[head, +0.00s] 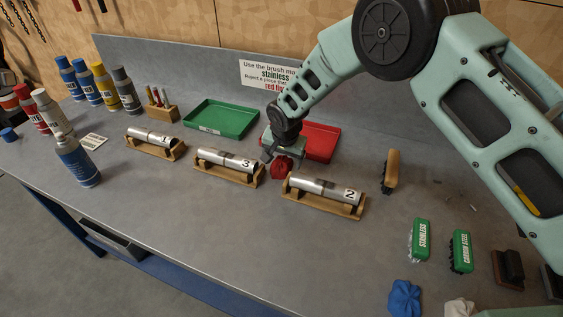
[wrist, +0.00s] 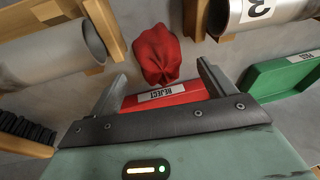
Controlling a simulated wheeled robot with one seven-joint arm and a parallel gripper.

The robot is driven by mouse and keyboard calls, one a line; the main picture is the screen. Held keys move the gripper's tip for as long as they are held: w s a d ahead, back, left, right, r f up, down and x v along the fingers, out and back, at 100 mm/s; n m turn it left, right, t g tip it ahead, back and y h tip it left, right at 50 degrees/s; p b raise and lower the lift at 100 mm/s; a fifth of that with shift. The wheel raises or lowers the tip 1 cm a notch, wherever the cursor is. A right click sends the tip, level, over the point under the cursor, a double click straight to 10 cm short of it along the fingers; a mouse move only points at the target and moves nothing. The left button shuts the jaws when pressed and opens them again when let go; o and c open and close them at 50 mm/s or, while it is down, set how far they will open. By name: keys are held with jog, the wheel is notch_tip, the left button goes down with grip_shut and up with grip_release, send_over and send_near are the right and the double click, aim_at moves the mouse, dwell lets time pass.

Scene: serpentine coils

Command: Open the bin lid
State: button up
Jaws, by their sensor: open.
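I can make out no lidded bin in either view. My gripper (head: 269,156) is open over the bench, at the front left of the red tray (head: 322,140). In the wrist view, the two fingers of my gripper (wrist: 162,72) stand wide apart. A crumpled red cloth (wrist: 157,54) lies beyond and between them, not gripped. The same red cloth (head: 283,168) shows just below my gripper in the head view. The red tray's REJECT label (wrist: 167,94) shows between the fingers. My arm hides part of the red tray in the head view.
Metal tubes numbered 1 (head: 160,139), 3 (head: 235,162) and 2 (head: 335,192) lie on wooden cradles nearby. A green tray (head: 222,119) is behind. Brushes such as the wooden one (head: 391,171) stand right. Bottles crowd the left. The front middle of the bench is clear.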

aim_at(282, 162)
jog(key=shift+p+x, duration=0.45)
jog(key=shift+x, duration=1.05)
jog(key=c, duration=1.1)
jog(key=shift+r, duration=0.1)
jog(key=shift+c, duration=0.2)
